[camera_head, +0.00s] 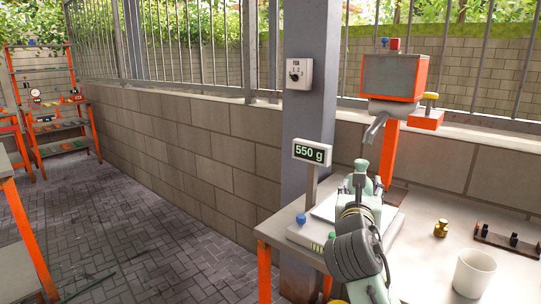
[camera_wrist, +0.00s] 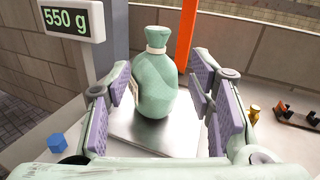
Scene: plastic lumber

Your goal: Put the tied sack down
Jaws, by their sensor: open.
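The tied sack (camera_wrist: 160,80) is pale green with a pinched neck and a light label on its left side. It stands upright on the metal plate of a scale (camera_wrist: 150,136), whose display (camera_wrist: 67,20) reads 550 g. The scale (camera_head: 305,232) also shows there.
A brass weight (camera_head: 440,228), a white cup (camera_head: 474,273) and a dark rack (camera_head: 507,242) stand on the table to the right. A blue object (camera_wrist: 57,143) lies at the scale's left. A grey post (camera_head: 306,130) and an orange-framed hopper (camera_head: 394,77) rise behind.

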